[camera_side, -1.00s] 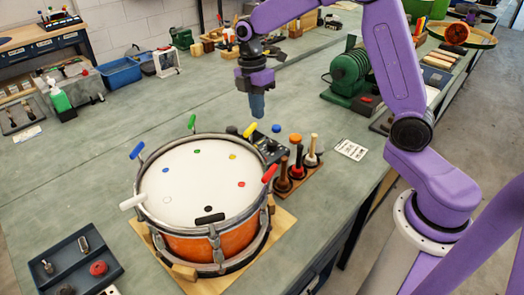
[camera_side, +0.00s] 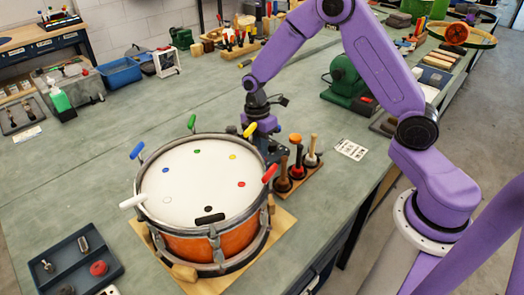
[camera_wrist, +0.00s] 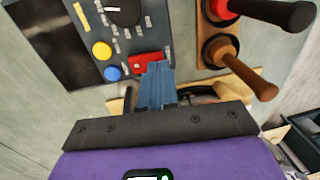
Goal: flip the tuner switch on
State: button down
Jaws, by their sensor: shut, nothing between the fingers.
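The tuner (camera_wrist: 116,45) is a dark grey panel in the wrist view, with a black dial (camera_wrist: 124,10), a yellow button (camera_wrist: 101,50) and a blue button (camera_wrist: 112,73). A red switch (camera_wrist: 142,62) sits at its near right corner. My gripper (camera_wrist: 157,70) has its blue fingers together and empty, with the tips at the red switch and partly covering it. Whether they touch it I cannot tell. In the side view my gripper (camera_side: 264,128) is low behind the drum, its fingertips and most of the tuner hidden.
The orange drum (camera_side: 190,245) with coloured tuning handles stands just in front. A wooden rack holds several mallets (camera_side: 297,160) close by on the right; two mallet handles (camera_wrist: 248,77) reach near my fingers.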

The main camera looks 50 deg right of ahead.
jog(key=shift+s+f, duration=0.1)
jog(key=shift+f, duration=0.6)
jog(key=shift+s+f, duration=0.1)
jog(key=shift+f, duration=0.15)
jog(key=shift+w+r, duration=0.3)
jog(key=shift+w, duration=0.5)
jog(key=shift+r, duration=0.1)
